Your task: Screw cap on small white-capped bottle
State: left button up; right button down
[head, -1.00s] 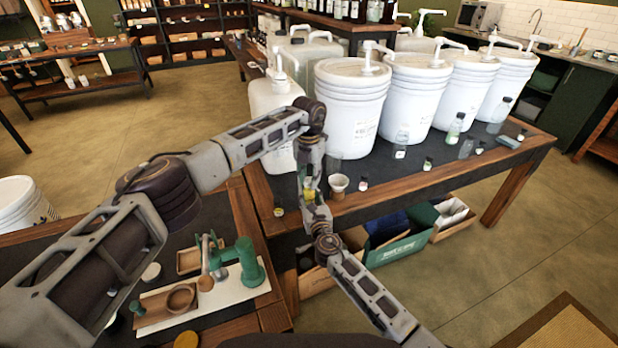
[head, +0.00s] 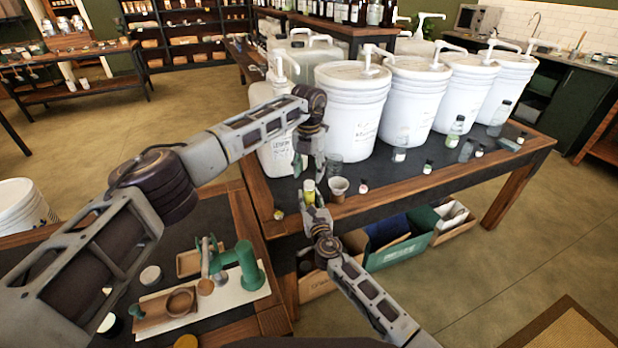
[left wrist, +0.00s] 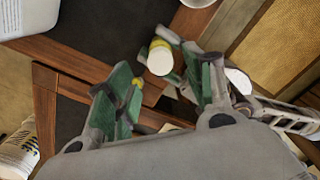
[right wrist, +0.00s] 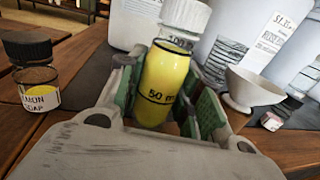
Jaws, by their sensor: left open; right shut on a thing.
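My right gripper (head: 318,215) is shut on the small bottle (head: 309,196) of yellow liquid at the near left corner of the long table. The right wrist view shows the bottle (right wrist: 163,85) upright between the fingers (right wrist: 165,105). A white cap (right wrist: 187,14) sits on top of its neck; how tight it is cannot be told. My left gripper (head: 310,168) is just above the bottle. In the left wrist view its fingers (left wrist: 165,90) are spread and empty, with the white cap (left wrist: 160,60) seen from above beyond the gap, apart from them.
A white funnel (head: 339,185) stands just right of the bottle. A black-capped jar (right wrist: 38,90) is on the other side. Large white pump buckets (head: 352,108) line the table behind, with small bottles (head: 399,153) in front. A green press (head: 240,268) stands on the near table.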

pick_arm(q)
notch_tip(320, 180, up, 8)
dwell(0.5)
pick_arm(e)
jog(key=c, duration=0.9)
grip_release()
jog(key=shift+s, duration=0.1)
jog(key=v, duration=1.1)
jog(key=shift+s, duration=0.4)
pick_arm(q)
jog(key=shift+f, duration=0.1)
pick_arm(e)
jog(key=shift+d+f, duration=0.1)
